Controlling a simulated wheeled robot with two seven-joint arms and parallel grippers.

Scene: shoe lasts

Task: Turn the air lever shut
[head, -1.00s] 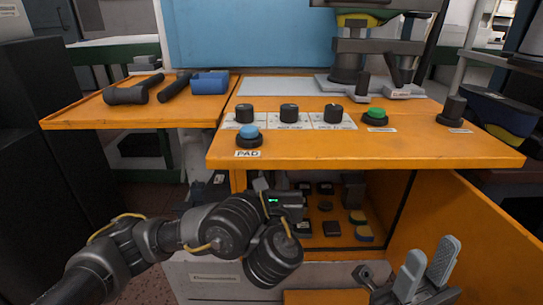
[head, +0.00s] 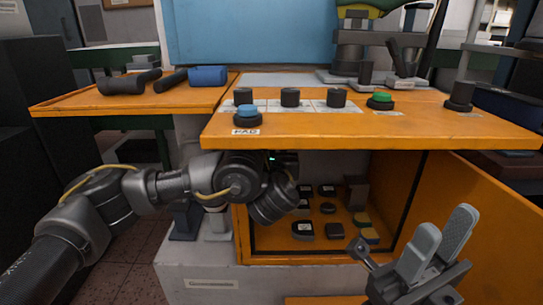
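No part in view is clearly marked as the air lever. A small dark round-ended piece on a short stem (head: 358,248) shows just left of my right gripper; I cannot tell whether it is a lever or part of the gripper. My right gripper (head: 442,243) is at the lower right, its two grey fingers pointing up and apart with nothing between them. My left arm comes in from the left, and its wrist is in front of the open orange cabinet's left side. My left gripper (head: 277,160) is mostly hidden behind its own wrist, under the bench edge.
The orange bench top (head: 330,130) carries black knobs, a blue button (head: 247,110) and a green button (head: 380,98). Below it, the open cabinet (head: 345,258) holds several small dark blocks. Its orange door (head: 450,190) stands open at the right, behind my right gripper.

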